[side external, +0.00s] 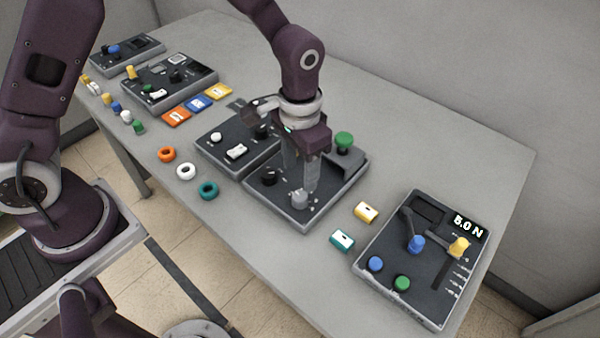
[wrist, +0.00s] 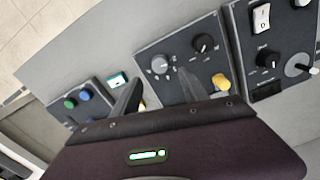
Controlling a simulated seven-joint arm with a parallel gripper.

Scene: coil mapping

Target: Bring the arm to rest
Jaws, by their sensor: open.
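My gripper (side external: 303,180) is open and empty above the middle-right panel (side external: 318,205) in the side view. Its fingertips appear close to a light grey knob (side external: 299,200); whether they touch it I cannot tell from this view. In the wrist view, my gripper's two dark fingers (wrist: 160,90) stand apart with nothing between them. There the grey knob (wrist: 160,64) shows beyond the fingers, beside a black knob (wrist: 202,43). My arm reaches down from the top of the side view, bent over the table.
A panel reading 5.0 N (side external: 408,285) stands at the right. Yellow (side external: 366,212) and teal (side external: 342,240) blocks lie between. Orange, white and teal rings (side external: 208,190) lie along the front edge. A green button (side external: 344,139) stands behind my gripper. The table's back right (side external: 440,145) is clear.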

